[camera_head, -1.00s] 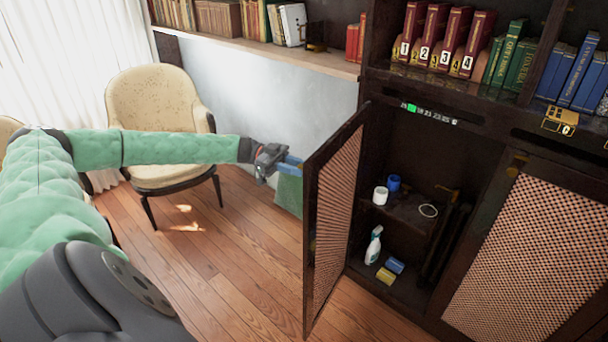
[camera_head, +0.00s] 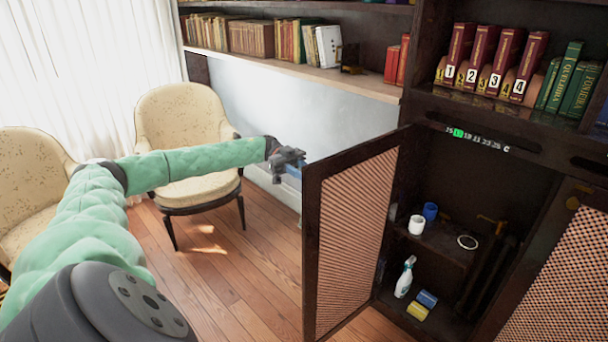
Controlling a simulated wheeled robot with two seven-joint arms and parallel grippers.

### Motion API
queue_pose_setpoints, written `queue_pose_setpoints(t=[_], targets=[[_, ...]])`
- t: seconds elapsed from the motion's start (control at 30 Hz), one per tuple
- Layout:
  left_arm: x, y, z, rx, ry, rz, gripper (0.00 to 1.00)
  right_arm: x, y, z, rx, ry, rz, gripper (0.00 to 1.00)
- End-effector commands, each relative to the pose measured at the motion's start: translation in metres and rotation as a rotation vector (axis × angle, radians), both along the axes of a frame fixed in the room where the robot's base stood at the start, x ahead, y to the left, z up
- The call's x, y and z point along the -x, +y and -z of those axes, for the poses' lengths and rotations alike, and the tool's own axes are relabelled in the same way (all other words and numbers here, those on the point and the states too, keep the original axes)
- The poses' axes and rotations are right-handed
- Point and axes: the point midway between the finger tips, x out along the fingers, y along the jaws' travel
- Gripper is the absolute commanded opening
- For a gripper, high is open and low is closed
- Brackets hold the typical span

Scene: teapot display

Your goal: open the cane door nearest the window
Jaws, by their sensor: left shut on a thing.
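The cane door (camera_head: 348,245) nearest the window stands swung wide open from the dark cabinet, its woven panel facing me. My left gripper (camera_head: 296,168) is at the door's free edge, near its upper left corner, and is shut on it; the fingertips and the exact grip are partly hidden behind the door frame. Inside the open cabinet are a white cup (camera_head: 416,225), a blue cup (camera_head: 430,211), a spray bottle (camera_head: 405,277), and a blue and a yellow sponge (camera_head: 417,311). My right gripper is not in view.
A second cane door (camera_head: 555,290) at the right is closed. Two cream chairs (camera_head: 185,120) stand at the left by the curtained window (camera_head: 85,70). Bookshelves line the wall above. Wooden floor (camera_head: 240,270) is clear left of the door.

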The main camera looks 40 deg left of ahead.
Motion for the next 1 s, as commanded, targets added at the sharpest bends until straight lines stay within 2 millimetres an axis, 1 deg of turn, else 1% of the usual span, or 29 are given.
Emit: queue_pose_setpoints(t=[0.2, 0.23, 0.3, 0.33, 0.67, 0.77, 1.0], targets=[[0.000, 0.000, 0.001, -0.001, 0.001, 0.001, 0.00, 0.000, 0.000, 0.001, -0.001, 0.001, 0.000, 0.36], [0.000, 0.000, 0.001, -0.001, 0.001, 0.001, 0.31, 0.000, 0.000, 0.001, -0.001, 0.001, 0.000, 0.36], [0.000, 0.000, 0.001, 0.000, 0.001, 0.000, 0.44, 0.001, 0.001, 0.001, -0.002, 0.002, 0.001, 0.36], [0.000, 0.000, 0.001, 0.000, 0.001, 0.000, 0.48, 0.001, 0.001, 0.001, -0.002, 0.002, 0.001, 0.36], [0.000, 0.002, 0.001, 0.000, 0.000, -0.001, 0.48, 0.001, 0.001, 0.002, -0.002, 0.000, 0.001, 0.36], [-0.002, 0.010, 0.002, 0.000, -0.001, -0.001, 0.48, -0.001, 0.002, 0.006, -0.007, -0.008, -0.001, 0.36], [-0.007, 0.047, 0.003, 0.001, -0.001, -0.003, 0.48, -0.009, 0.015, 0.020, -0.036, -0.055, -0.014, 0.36]])
